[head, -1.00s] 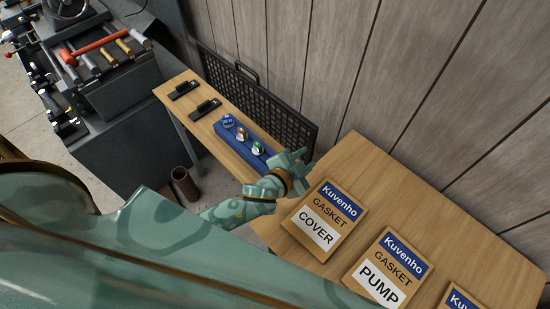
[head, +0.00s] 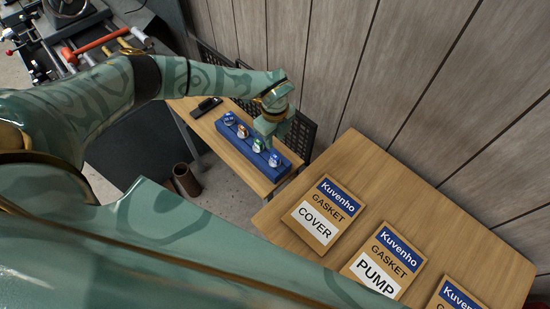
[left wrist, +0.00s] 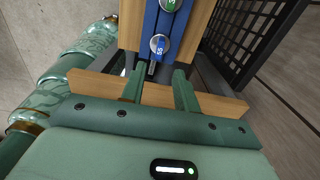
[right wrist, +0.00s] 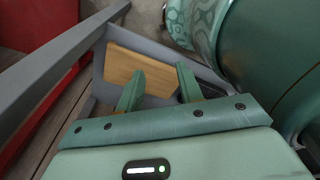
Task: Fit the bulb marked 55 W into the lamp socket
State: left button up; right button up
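A blue block (head: 232,134) on the narrow wooden table holds a row of bulbs. The bulb at its near end (head: 275,160) shows in the left wrist view (left wrist: 159,44) with a pale top that seems to read 55. A green-topped bulb (left wrist: 170,4) sits behind it. My left gripper (head: 270,138) is over the block's right side in the head view. In the left wrist view it is open and empty (left wrist: 160,82), its fingertips just short of the 55 bulb. My right gripper (right wrist: 157,82) is open and empty, outside the head view. I cannot make out the lamp socket.
A black holder (head: 207,107) lies on the narrow table. A black mesh panel (head: 302,134) stands behind it. Gasket boxes (head: 324,214) lie on the wider wooden table (head: 440,225) at right. A brown tube (head: 186,180) stands on the floor.

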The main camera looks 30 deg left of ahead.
aim_at(275, 156)
pick_arm(q)
notch_tip(275, 156, down, 8)
jog(key=b, duration=0.6)
jog(key=shift+f+b, duration=0.15)
jog(key=shift+b, duration=0.2)
jog(key=shift+f, duration=0.35)
grip_shut()
notch_tip(275, 156, up, 8)
jog(key=p, duration=0.7)
jog(key=shift+s+d+f, duration=0.1)
jog(key=shift+f, duration=0.45)
